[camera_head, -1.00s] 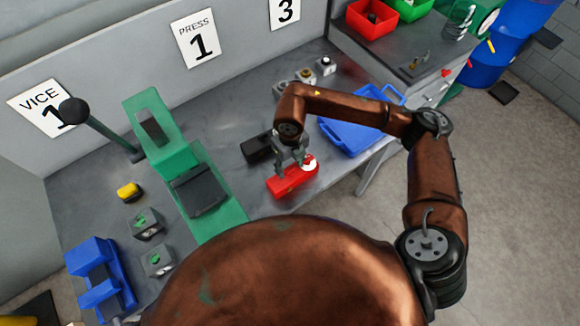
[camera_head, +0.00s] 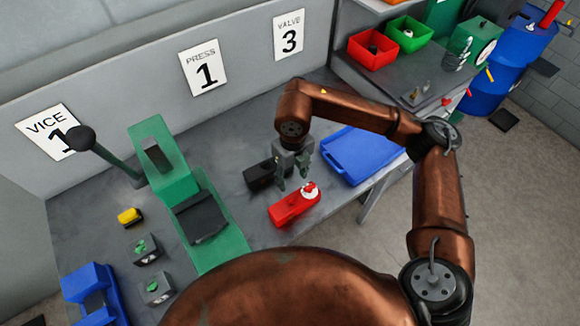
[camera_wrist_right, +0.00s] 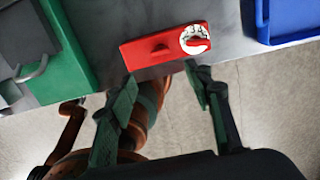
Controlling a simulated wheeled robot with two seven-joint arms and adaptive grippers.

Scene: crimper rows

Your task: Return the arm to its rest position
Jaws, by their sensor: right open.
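My right arm reaches in from the right in the head view. Its gripper (camera_head: 295,182) is open and empty, above and just behind a red block (camera_head: 286,210) with a white round part (camera_head: 309,191) on its right end. In the right wrist view, the open fingers (camera_wrist_right: 162,90) are spread apart with nothing between them. The red block (camera_wrist_right: 150,53) lies beyond the fingertips, apart from them. My left gripper is not in view.
A green press (camera_head: 160,160) stands left of the red block. A black box (camera_head: 261,174) lies behind the block and a blue tray (camera_head: 362,152) to its right. A yellow item (camera_head: 130,216) and a blue vice (camera_head: 90,292) are at the left. Open floor lies right of the bench.

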